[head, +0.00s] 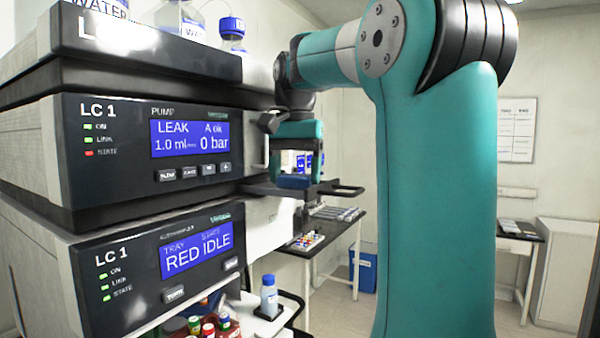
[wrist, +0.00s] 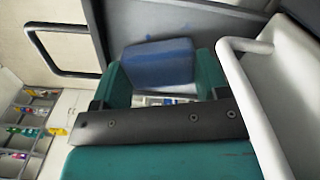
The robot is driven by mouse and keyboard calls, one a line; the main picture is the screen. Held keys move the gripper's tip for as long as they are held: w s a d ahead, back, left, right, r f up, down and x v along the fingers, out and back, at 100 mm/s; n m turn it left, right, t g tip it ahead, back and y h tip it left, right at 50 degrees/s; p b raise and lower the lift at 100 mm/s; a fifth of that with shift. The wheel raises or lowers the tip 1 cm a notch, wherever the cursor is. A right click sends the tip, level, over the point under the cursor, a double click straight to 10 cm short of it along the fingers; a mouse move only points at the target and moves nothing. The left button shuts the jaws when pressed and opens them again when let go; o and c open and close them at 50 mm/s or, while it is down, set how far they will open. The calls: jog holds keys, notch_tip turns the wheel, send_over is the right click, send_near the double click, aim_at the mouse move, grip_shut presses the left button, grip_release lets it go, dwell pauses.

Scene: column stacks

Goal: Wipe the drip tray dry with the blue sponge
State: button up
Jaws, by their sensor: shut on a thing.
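My gripper (head: 298,166) is teal and dark grey and points down beside the front of the instrument stack. It is shut on the blue sponge (head: 293,181), which shows below its fingers. The sponge also shows as a blue block (wrist: 158,64) in the wrist view, next to the teal gripper parts. A dark flat tray (head: 262,189), which looks like the drip tray, juts out between the pump and the module below. The sponge is at the tray's level; I cannot tell if they touch. Any liquid on the tray is too small to see.
The pump module (head: 150,145) shows a LEAK message; the autosampler (head: 160,260) below reads RED IDLE. Bottles stand on top. A blue-capped bottle (head: 269,297) and several coloured-cap vials are lower down. A bench with racks (head: 318,240) and a blue bin (head: 364,268) stand behind.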

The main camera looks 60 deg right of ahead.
jog(key=shift+a, duration=0.4)
jog(key=shift+d+f, duration=0.1)
jog(key=shift+d, duration=1.15)
jog(key=shift+s+a+f, duration=0.1)
jog(key=shift+a+f, duration=0.05)
jog(key=shift+a, duration=1.1)
jog(key=shift+d, duration=1.2)
jog(key=shift+a+r, duration=0.25)
jog(key=shift+a, duration=1)
jog(key=shift+d+p, duration=0.5)
jog(key=shift+d, duration=0.8)
jog(key=shift+a+f+b, duration=0.15)
jog(key=shift+a+b, duration=0.05)
jog(key=shift+a, duration=0.45)
jog(key=shift+a+f+b, duration=0.15)
jog(key=shift+a, duration=0.45)
jog(key=shift+d+r+p, duration=0.1)
jog(key=shift+d+p, duration=0.25)
jog(key=shift+d, duration=0.85)
jog(key=shift+a+r, duration=0.15)
jog(key=shift+a, duration=1.1)
notch_tip(320, 180, up, 6)
jog(key=p, duration=0.6)
